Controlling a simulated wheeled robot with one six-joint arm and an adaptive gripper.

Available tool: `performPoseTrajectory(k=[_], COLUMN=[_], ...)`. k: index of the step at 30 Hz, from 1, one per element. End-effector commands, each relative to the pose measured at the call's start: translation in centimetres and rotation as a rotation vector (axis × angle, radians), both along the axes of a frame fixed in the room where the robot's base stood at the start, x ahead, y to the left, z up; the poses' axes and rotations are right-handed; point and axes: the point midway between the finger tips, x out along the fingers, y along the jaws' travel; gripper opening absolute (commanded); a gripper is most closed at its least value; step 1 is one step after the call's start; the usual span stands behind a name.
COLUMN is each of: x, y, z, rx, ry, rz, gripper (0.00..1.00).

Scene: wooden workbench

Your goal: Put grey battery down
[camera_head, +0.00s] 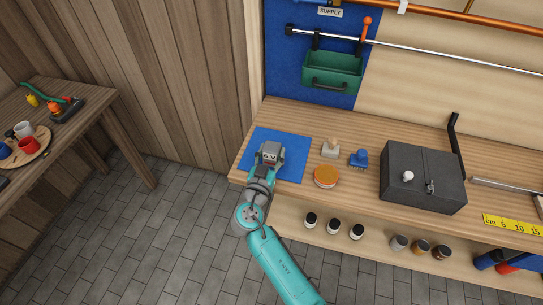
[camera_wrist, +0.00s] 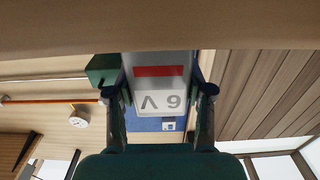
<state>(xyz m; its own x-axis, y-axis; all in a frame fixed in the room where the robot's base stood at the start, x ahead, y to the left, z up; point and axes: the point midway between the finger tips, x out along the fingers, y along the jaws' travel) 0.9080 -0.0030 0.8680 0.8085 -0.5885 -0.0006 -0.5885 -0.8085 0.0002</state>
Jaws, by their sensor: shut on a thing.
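The grey battery (camera_wrist: 158,102) fills the middle of the wrist view, with a red stripe and the marking 9V upside down. My gripper (camera_wrist: 160,90) is shut on it, one finger on each side. In the head view my gripper (camera_head: 268,156) is over the blue mat (camera_head: 296,149) at the left end of the workbench. The battery is mostly hidden there by the gripper. I cannot tell whether the battery touches the mat.
Right of the mat are a small block with a knob (camera_head: 331,149), a blue brush (camera_head: 358,159) and a round orange-topped tin (camera_head: 326,177). A dark box (camera_head: 424,178) stands further right. Jars (camera_head: 333,226) are on the shelf below. A green bin (camera_head: 333,72) hangs behind.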

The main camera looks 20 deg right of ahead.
Motion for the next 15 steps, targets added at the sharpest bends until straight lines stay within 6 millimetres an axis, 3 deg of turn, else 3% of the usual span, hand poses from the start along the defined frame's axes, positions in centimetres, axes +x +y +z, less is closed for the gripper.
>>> performPoseTrajectory(k=[4, 15], x=[0.0, 0.0], y=[0.0, 0.0], z=[-1.4, -1.8], rx=[-0.001, 0.000], ry=[0.000, 0.000], rz=[0.001, 0.001], gripper=[0.06, 0.06])
